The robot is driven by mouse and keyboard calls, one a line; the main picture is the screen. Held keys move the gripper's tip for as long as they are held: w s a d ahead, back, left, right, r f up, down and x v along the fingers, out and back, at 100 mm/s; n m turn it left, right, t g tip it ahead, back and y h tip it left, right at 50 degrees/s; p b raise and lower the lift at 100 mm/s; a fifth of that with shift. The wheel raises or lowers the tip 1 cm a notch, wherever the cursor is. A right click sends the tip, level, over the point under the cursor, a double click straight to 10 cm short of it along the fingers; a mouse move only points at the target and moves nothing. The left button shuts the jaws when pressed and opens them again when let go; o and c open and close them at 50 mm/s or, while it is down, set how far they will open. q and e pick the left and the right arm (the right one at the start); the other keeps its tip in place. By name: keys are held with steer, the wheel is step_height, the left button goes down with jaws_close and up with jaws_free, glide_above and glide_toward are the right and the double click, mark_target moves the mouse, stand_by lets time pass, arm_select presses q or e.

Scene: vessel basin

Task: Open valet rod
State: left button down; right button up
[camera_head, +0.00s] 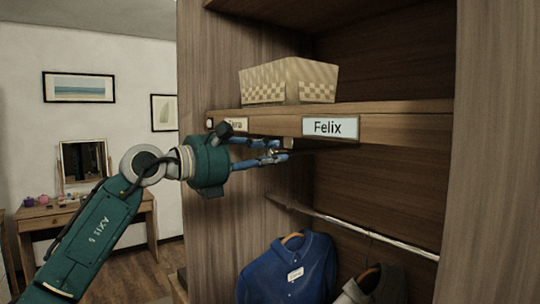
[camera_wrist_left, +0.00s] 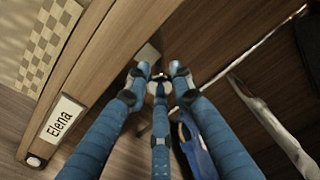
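The valet rod appears as a small metal end (camera_head: 288,144) under the shelf edge, just left of the Felix label in the head view. In the left wrist view a small metallic piece (camera_wrist_left: 158,77), apparently the rod's end, shows between my fingertips. My left gripper (camera_head: 282,151) is at the rod's end, its blue fingers pointing right below the shelf. In the left wrist view its fingertips (camera_wrist_left: 160,76) stand apart around the metal piece; contact is unclear. The rest of the rod is hidden. My right gripper is not in view.
The wooden shelf (camera_head: 390,130) carries a checkered basket (camera_head: 289,82), a Felix label (camera_head: 330,127) and an Elena label (camera_wrist_left: 63,117). Below are a hanging rail (camera_head: 350,228), a blue shirt (camera_head: 287,275) and a grey garment (camera_head: 375,288). A desk (camera_head: 80,212) stands behind, left.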

arm_select(q)
steer(key=shift+f, duration=0.1)
steer(key=shift+s+a+f+b, duration=0.1)
steer(key=shift+s+a+b, duration=0.05)
steer(key=shift+a+b, duration=0.15)
steer(key=b+v, duration=0.6)
steer(key=v, duration=1.6)
steer(key=shift+s, duration=0.1)
steer(key=c, duration=1.8)
jaws_free()
steer(key=shift+o, duration=0.3)
